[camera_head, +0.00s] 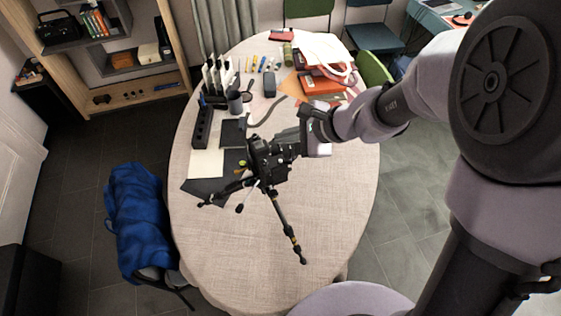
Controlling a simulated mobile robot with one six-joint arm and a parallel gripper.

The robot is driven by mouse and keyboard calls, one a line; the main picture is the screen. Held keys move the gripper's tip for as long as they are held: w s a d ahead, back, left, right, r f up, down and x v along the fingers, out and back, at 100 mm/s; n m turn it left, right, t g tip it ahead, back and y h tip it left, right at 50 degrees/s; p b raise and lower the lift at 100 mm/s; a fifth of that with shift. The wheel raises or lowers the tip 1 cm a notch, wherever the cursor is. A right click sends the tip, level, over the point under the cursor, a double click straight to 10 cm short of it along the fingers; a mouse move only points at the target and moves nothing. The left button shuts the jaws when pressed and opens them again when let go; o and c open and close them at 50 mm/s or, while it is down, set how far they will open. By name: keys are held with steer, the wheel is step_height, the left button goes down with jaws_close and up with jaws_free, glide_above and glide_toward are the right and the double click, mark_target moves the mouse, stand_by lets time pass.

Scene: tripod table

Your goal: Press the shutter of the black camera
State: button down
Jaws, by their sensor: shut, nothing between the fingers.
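The black camera (262,161) sits on top of a black tripod (281,214) with spread legs, standing on the oval table (235,258). My gripper (284,146) reaches in from the right, at the camera's upper right side. Its dark fingers overlap the camera's dark body in this view, so I cannot tell whether they touch it. The gripper is shut with nothing between the fingers. The shutter button is too small to make out.
Behind the camera lie a black organizer (203,127), a dark cup (235,103), papers (206,163), a dark case (269,84) and a white bag (322,50) on red boxes. The front of the table is clear.

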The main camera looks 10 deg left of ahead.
steer(key=b, duration=0.5)
glide_above(284, 163)
step_height(284, 163, down, 6)
steer(key=shift+r, duration=0.1)
stand_by(1.5)
steer(key=shift+f+b, duration=0.35)
steer(key=shift+f, duration=0.05)
steer(key=shift+f+b, duration=0.3)
steer(key=shift+b, duration=0.05)
stand_by(0.5)
steer(key=shift+r+p, duration=0.45)
steer(key=shift+r, duration=0.3)
step_height(284, 163, up, 5)
steer(key=p, duration=0.4)
